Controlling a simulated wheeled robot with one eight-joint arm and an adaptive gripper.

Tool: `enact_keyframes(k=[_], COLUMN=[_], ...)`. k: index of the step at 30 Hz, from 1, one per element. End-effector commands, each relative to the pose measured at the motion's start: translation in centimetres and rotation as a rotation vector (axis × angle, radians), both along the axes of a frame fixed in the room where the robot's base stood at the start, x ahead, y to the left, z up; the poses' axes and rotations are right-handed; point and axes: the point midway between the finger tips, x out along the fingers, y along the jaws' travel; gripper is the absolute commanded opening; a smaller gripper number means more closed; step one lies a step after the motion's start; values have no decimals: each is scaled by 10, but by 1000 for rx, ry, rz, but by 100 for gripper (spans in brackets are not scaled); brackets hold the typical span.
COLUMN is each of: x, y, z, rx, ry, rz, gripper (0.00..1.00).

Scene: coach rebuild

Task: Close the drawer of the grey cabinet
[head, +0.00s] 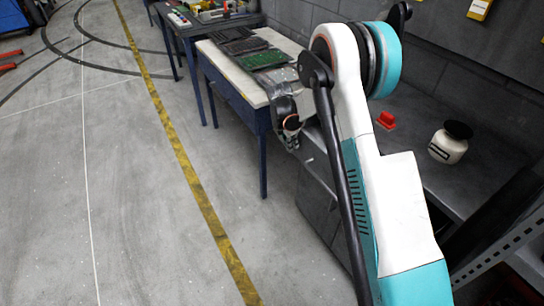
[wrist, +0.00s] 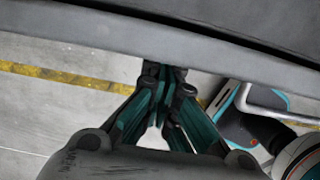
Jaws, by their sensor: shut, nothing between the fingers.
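The grey cabinet (head: 316,205) stands below my arm in the head view, at the right of the floor. Its drawer is partly hidden by my arm there, so I cannot tell how far it is open. In the wrist view a long grey panel edge (wrist: 225,58), which looks like the drawer front, crosses the top, with a dark gap above it. My gripper (wrist: 164,70) is shut and empty, its fingertips right at the lower edge of this panel. I cannot tell whether they touch it. In the head view the fingertips are not clear.
A blue-legged table (head: 236,82) with dark trays and a green board stands beyond the cabinet. A white jar (head: 449,143) and a red object (head: 386,120) stand on the dark worktop at right.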

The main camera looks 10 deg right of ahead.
Motion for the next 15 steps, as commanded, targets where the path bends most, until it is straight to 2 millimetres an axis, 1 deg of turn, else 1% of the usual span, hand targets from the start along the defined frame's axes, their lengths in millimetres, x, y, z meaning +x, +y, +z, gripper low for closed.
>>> enact_keyframes(k=[1,6,10,15], x=[6,22,31,40], y=[-19,-66,-95,-119], z=[0,0,0,0], rx=[0,-1,-1,0], ry=[0,0,0,1], rz=[-6,-4,-3,-1], gripper=[0,0,0,0])
